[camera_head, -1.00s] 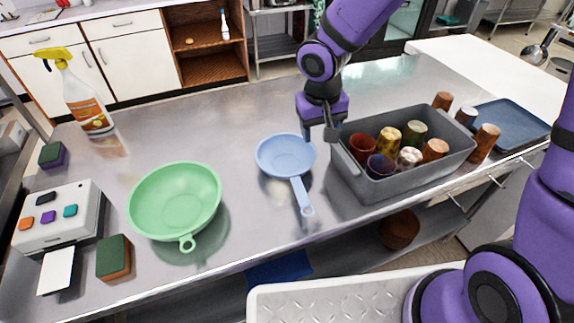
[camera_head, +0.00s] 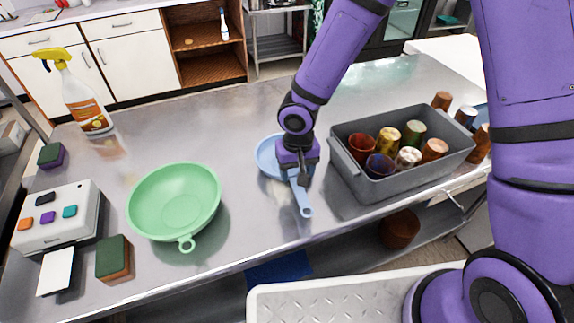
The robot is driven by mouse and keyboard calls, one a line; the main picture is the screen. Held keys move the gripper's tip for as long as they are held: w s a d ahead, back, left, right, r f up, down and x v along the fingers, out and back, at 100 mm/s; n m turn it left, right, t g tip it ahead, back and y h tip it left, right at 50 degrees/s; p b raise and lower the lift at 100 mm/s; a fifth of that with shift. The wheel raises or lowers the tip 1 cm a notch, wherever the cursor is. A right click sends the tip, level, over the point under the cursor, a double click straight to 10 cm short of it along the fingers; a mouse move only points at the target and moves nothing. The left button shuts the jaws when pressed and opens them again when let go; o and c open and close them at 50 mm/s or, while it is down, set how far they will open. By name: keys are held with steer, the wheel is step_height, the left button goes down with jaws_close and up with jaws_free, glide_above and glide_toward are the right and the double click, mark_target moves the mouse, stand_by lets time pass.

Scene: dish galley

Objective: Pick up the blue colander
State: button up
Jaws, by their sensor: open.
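The blue colander (camera_head: 267,159) lies on the steel counter, with its handle (camera_head: 303,205) pointing toward the front edge. My gripper (camera_head: 302,180) is open and sits low over the colander, where the handle meets the bowl. It hides the right part of the bowl and the upper part of the handle. I cannot tell whether the fingers are around the handle or just above it.
A green colander (camera_head: 172,197) stands to the left. A grey bin (camera_head: 360,190) with several cups is close on the right. A spray bottle (camera_head: 88,108), a white device (camera_head: 52,215) and sponges (camera_head: 113,258) are farther left. The counter behind is clear.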

steer(key=shift+s+a+f, duration=0.1)
steer(key=shift+f, duration=2.1)
steer(key=c, duration=1)
steer(key=shift+c, duration=0.2)
steer(key=shift+r, duration=0.8)
step_height(320, 180, up, 2)
steer(key=shift+r, duration=0.1)
steer(key=w+a, duration=0.3)
steer(key=a, duration=0.1)
steer(key=w+a, duration=0.3)
steer(key=a, duration=0.1)
steer(key=w+a+r, duration=0.1)
steer(key=w+a, duration=0.2)
steer(key=a, duration=0.2)
steer(key=shift+w+a+r, duration=0.1)
